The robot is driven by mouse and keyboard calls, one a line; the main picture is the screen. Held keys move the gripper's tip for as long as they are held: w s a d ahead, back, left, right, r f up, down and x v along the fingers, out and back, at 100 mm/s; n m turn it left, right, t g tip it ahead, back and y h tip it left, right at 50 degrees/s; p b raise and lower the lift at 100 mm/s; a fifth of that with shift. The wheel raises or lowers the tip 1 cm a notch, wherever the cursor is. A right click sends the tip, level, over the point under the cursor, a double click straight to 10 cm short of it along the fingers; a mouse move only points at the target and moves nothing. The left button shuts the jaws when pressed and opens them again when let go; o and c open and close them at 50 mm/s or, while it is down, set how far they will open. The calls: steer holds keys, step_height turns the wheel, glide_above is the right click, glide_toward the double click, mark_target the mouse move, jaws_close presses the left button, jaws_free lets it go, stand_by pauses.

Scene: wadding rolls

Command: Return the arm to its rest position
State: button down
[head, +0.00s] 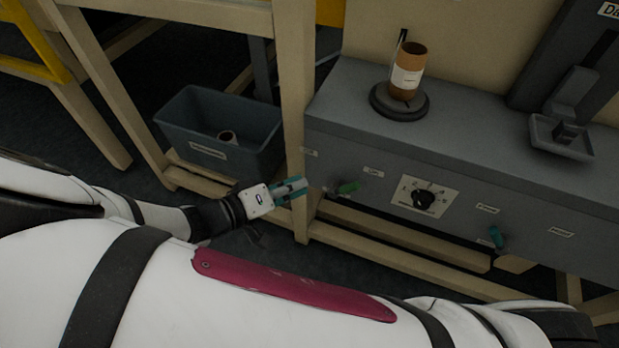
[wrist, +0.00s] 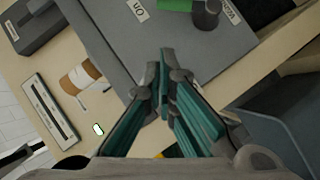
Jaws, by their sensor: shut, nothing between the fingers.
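My gripper (head: 304,187) is at the end of my white arm in the head view. It is in front of the wooden post, just left of the green lever (head: 347,187) on the grey machine. In the wrist view my gripper's teal fingers (wrist: 165,58) come together at their tips, with nothing between them. The green lever also shows at the top edge of the wrist view (wrist: 174,5), beyond the fingertips and apart from them.
The grey machine (head: 470,195) carries a dial (head: 424,199), a teal lever (head: 496,237) and a brown roll (head: 407,72) on a round base. A dark bin (head: 205,104) with a roll inside stands left of the wooden post (head: 296,110). Wooden rails run low below the machine.

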steer(key=shift+s+a+r, duration=0.1)
steer(key=shift+s+a, duration=0.1)
stand_by(0.5)
steer(key=s+d+r+m+g+y, duration=0.25)
steer(key=d+r+g, duration=0.25)
steer(key=d+r, duration=0.35)
steer(key=s+d+r+m+g+y, duration=0.1)
steer(key=s+d+r+g+y, duration=0.25)
steer(key=d+r+g, duration=0.4)
steer(key=s+d+r+n+t+y, duration=0.15)
steer(key=s+d+r, duration=0.25)
steer(key=s, duration=0.4)
steer(key=s+d+r+t+y, duration=0.25)
steer(key=s+d+r, duration=0.2)
steer(key=s, duration=0.25)
step_height(320, 180, up, 20)
steer(key=t+p, duration=0.3)
steer(key=p, duration=1.5)
steer(key=shift+s+a+f+y, duration=0.15)
steer(key=shift+s+a+y, duration=0.1)
steer(key=shift+y, duration=0.15)
